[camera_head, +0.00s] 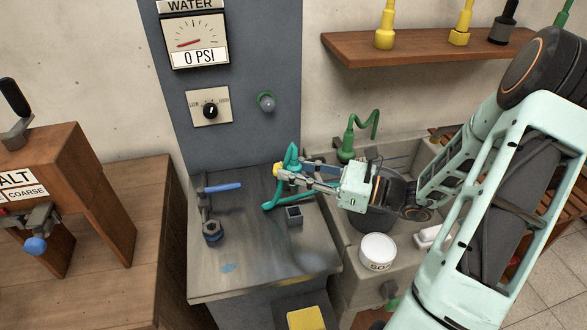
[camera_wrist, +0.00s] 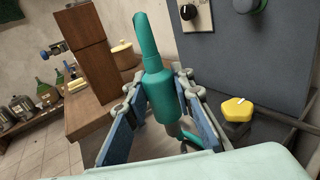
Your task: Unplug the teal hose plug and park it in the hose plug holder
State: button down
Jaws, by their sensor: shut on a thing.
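The teal hose plug (camera_wrist: 161,98) stands roughly upright between my gripper's blue-padded fingers in the wrist view, with a narrower grey lower end. Its teal hose (camera_head: 276,202) curves down over the counter in the head view. My gripper (camera_head: 291,173) is shut on the plug above the grey counter; its fingers (camera_wrist: 163,125) press from both sides. A small dark square open-topped block (camera_head: 294,215), which looks like the holder, stands on the counter below and slightly right of my gripper. The plug's lower tip is partly hidden, and I cannot tell whether it touches anything.
The gauge (camera_head: 195,42) reads 0 PSI. A sink with a white tub (camera_head: 377,251) lies right.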

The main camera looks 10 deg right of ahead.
aim_at(294, 193)
jog(key=shift+f+b, duration=1.95)
jog(key=shift+f, duration=0.95)
jog(key=shift+f+b, duration=0.85)
jog(key=shift+f, duration=1.15)
jog(key=c, duration=1.6)
grip_release()
jog(key=shift+d, duration=0.15)
jog(key=v, duration=1.2)
